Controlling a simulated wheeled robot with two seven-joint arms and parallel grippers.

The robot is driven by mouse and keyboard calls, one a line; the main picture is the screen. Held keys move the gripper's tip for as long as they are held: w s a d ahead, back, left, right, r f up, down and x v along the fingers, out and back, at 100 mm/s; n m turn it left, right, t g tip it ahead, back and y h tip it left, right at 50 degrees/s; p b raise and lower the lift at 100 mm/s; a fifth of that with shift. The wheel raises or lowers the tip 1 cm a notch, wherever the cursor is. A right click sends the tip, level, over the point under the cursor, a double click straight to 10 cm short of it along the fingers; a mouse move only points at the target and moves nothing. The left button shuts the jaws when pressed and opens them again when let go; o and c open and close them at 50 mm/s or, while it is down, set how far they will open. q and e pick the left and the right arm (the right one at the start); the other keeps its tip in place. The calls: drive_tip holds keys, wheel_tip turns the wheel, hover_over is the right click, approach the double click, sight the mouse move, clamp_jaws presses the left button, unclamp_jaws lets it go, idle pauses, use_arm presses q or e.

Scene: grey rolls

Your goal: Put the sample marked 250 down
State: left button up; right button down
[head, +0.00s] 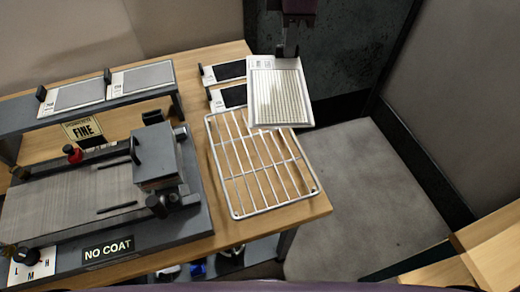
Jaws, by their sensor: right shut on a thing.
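My right gripper (288,52) comes in from the top and is shut on the upper edge of a pale sample sheet (280,95). The sheet has fine grey lines and a white strip along its top; any number on it is too small to read, so I cannot confirm the mark 250. It hangs over the table's back right corner, overlapping the far end of a white wire rack (238,205). I cannot tell whether its lower edge touches the rack. The rest of the rack is empty. My left gripper is out of view.
Two dark samples (229,70) lie left of the held sheet. Two grey samples (140,80) lie on a raised shelf at left. Floor is open right of the table.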

drive_tip(key=a+n, duration=0.2)
drive_tip(key=n, duration=0.1)
drive_tip(key=s+a+n+b, duration=0.1)
drive_tip(key=a+n, duration=0.1)
drive_tip(key=n, duration=0.1)
drive_tip(key=s+a+n, duration=0.1)
drive_tip(key=a+n, duration=0.2)
drive_tip(key=shift+s+a+f+n, duration=0.1)
drive_tip(key=shift+s+f+n, duration=0.05)
drive_tip(key=shift+n, duration=0.25)
drive_tip(key=s+a+n+b, duration=0.25)
drive_tip(key=a+n, duration=0.35)
drive_tip(key=n, duration=0.3)
drive_tip(key=n+b, duration=0.2)
hover_over(222, 150)
wheel_tip(222, 150, down, 16)
drive_tip(key=shift+r, duration=0.1)
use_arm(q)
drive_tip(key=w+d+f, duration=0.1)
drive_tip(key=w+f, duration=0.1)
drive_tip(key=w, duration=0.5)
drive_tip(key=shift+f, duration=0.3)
use_arm(e)
drive_tip(key=shift+f, duration=2.6)
